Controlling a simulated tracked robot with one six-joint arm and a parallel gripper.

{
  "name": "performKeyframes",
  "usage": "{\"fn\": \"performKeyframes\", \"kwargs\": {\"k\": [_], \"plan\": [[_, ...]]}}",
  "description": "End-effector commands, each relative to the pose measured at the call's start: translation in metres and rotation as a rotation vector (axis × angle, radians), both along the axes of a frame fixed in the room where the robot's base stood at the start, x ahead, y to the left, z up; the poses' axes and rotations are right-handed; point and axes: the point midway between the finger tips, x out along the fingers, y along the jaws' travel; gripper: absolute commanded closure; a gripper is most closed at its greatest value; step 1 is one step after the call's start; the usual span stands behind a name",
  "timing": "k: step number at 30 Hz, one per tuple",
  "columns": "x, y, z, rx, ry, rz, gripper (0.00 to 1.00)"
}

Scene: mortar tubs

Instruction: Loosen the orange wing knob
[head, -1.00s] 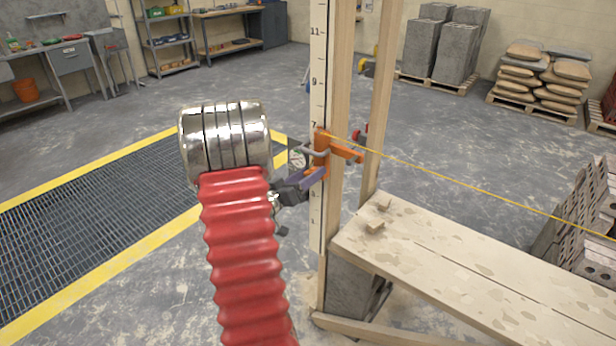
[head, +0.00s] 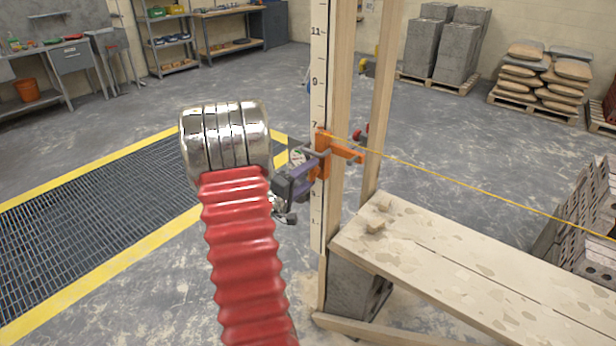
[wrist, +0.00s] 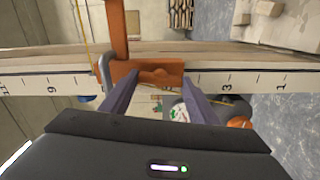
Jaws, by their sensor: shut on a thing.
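An orange clamp (head: 322,142) sits on a white numbered staff (head: 319,60) against an upright timber. In the wrist view the clamp's orange arm (wrist: 117,30) runs up from an orange piece with a rounded middle, which I take as the wing knob (wrist: 155,75). My gripper (wrist: 158,82) has its two purple-grey fingers at either side of this piece, shut on it with a gap as wide as the piece. In the head view my gripper (head: 318,172) reaches the clamp from the left; the knob is mostly hidden there by the fingers.
A grey curved bar (head: 314,152) stands out from the clamp close to my fingers. A yellow string (head: 450,175) runs right from the clamp. A plank bench (head: 470,260) stands at the lower right. The floor left of the staff holds a yellow-edged grating (head: 90,215).

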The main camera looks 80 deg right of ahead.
Motion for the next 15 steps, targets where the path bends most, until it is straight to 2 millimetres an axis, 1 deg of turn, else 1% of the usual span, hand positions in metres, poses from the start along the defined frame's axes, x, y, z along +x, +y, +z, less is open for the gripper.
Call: {"fn": "performKeyframes", "kwargs": {"k": [1,6,15], "plan": [[0.0045,-0.0011,0.0009,0.010,0.028,0.011,0.68],[0.0046,-0.0010,0.0008,0.044,0.108,0.011,0.68],[0.0045,-0.0009,0.0008,0.066,0.161,0.011,0.68]]}}
